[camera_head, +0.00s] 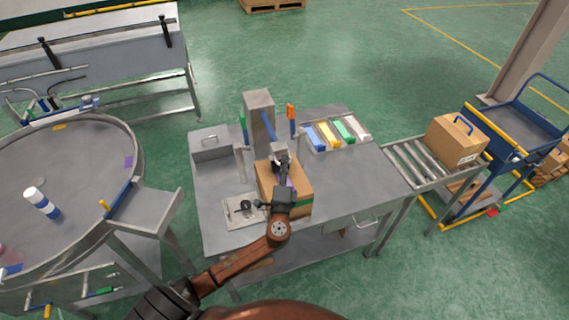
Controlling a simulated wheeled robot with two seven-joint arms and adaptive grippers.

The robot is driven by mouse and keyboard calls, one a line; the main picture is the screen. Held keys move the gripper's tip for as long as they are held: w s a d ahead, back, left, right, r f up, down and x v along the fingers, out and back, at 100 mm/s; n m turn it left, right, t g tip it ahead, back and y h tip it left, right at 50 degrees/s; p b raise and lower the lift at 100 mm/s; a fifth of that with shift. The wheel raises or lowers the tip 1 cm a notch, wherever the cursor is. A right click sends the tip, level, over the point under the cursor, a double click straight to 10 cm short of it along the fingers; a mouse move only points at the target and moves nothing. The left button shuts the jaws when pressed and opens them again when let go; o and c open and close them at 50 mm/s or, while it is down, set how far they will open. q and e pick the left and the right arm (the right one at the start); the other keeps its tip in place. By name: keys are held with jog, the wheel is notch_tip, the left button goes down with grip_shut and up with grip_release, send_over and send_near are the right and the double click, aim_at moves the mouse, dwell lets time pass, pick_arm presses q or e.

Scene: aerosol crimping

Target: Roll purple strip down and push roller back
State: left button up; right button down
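A small piece of a purple strip (291,183) shows on the box top, beside my gripper. The roller cannot be made out; the gripper and wrist cover that area.
A tray (243,211) with small dark parts lies left of the box. A grey case (211,142) and coloured bins (337,131) stand at the back. A roller conveyor (415,160) with another carton (457,141) is right. The table's right part is clear.

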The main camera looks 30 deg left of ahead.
pick_arm(q)
jog(key=shift+d+f, duration=0.1)
grip_shut()
jog(key=s+d, duration=0.5)
jog(key=d, duration=0.1)
jog(key=shift+s+d, duration=0.2)
jog(key=shift+s, duration=0.1)
jog(key=o, duration=0.6)
grip_release()
jog(key=v, duration=1.2)
jog(key=shift+a, duration=0.15)
